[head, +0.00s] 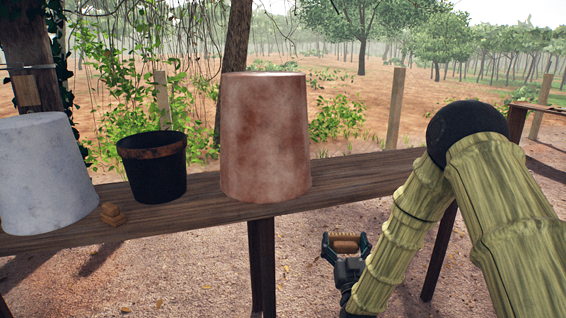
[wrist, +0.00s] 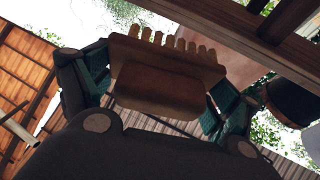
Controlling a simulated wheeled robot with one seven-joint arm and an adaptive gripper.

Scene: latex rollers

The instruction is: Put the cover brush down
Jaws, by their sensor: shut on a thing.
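My gripper (head: 346,246) is shut on the cover brush (head: 345,243), a brown block. In the head view they are low, in front of the table (head: 340,185) and below the level of its top. In the wrist view the cover brush (wrist: 160,85) sits between the two dark green fingers, with a row of pale tufts along its upper edge. My gripper also shows there (wrist: 160,95). The brush appears clear of the table. The finger contact is partly hidden by the brush.
On the table stand a large reddish upturned tub (head: 265,140), a black bucket (head: 153,165) with a brown rim, and a white-grey tub (head: 45,175). The table right of the reddish tub is bare.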

